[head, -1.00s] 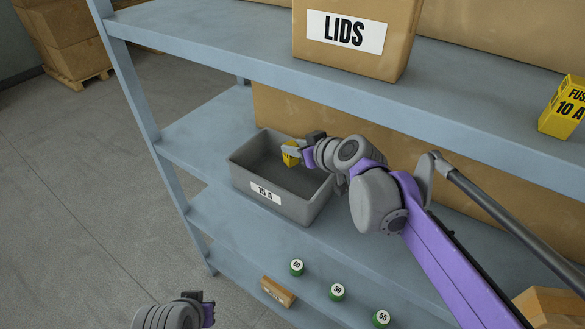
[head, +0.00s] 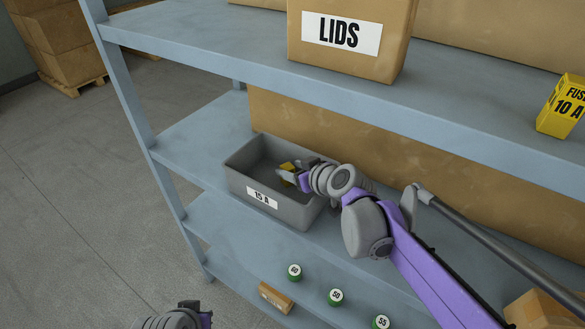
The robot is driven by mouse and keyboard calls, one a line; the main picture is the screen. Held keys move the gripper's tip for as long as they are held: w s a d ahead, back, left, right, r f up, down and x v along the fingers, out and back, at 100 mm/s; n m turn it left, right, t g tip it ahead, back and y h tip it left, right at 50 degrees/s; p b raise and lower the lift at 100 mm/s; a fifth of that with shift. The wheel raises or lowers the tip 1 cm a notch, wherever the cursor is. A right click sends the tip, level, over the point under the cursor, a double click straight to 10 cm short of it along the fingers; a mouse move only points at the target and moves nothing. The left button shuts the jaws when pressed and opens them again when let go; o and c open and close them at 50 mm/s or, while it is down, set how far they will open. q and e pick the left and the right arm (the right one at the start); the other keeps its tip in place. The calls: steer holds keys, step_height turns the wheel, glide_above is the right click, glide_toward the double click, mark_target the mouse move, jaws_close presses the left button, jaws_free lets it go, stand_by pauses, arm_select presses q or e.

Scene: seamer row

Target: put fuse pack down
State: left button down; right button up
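My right gripper (head: 292,173) reaches down into the grey bin (head: 285,208) labelled 15 A on the middle shelf. It is shut on a small yellow fuse pack (head: 286,183), which is inside the bin, below the rim. A finger covers part of the pack, and I cannot tell whether it touches the bin floor. My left gripper (head: 202,312) shows only partly at the bottom edge, away from the shelf; its fingers are not clear.
A LIDS box (head: 345,62) and a yellow 10 A fuse box (head: 565,108) stand on the upper shelf (head: 450,115). Green round items (head: 336,296) and a small brown block (head: 276,297) are on the lower shelf. Cardboard stands behind the bin.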

steer(key=shift+o, duration=0.3)
steer(key=shift+r, duration=0.1)
steer(key=shift+s+d+r, duration=0.1)
steer(key=shift+s+r, duration=0.05)
steer(key=p+v, duration=0.1)
steer(key=v, duration=1)
steer(key=shift+s+d+r, duration=0.1)
steer(key=shift+s+d, duration=0.1)
steer(key=shift+s, duration=0.05)
stand_by(0.8)
